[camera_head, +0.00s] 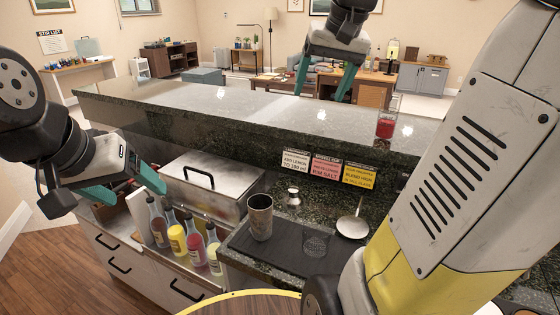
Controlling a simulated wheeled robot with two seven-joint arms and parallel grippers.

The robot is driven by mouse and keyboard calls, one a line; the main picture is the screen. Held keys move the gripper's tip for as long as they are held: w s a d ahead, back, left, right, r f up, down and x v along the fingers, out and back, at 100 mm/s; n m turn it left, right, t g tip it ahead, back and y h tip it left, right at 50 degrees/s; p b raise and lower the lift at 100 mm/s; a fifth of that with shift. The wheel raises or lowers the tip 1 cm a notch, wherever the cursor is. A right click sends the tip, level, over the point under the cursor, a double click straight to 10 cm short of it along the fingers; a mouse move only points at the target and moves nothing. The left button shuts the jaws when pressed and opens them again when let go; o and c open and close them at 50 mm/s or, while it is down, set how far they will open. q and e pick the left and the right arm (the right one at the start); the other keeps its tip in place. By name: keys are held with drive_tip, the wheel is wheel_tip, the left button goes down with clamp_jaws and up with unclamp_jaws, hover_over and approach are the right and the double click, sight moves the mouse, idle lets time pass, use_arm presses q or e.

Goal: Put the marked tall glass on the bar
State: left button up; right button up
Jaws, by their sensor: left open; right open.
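A tall clear glass with red in its lower part (386,126) stands upright on the raised bar top (225,101), towards its right end. I cannot make out whether the red is a mark or a drink. My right gripper (321,94) is open and empty over the bar, left of the glass and apart from it, with its teal fingers pointing down.
Below the bar are a lidded steel bin (207,188), several squeeze bottles (194,246), a metal shaker (260,217), a low clear glass (316,243) on a dark mat (275,250), a jigger (293,197) and a strainer (352,225). Three cards (326,168) stand against the bar.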

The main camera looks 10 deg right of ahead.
drive_tip(key=s+a+f+n+t+y, duration=0.1)
drive_tip(key=s+a+f+n, duration=0.1)
drive_tip(key=s+a+f, duration=0.8)
drive_tip(key=s+f, duration=0.1)
drive_tip(key=s, duration=0.2)
drive_tip(key=shift+f+n+t, duration=0.15)
drive_tip(key=shift+n+t, duration=0.15)
drive_tip(key=shift+n, duration=0.1)
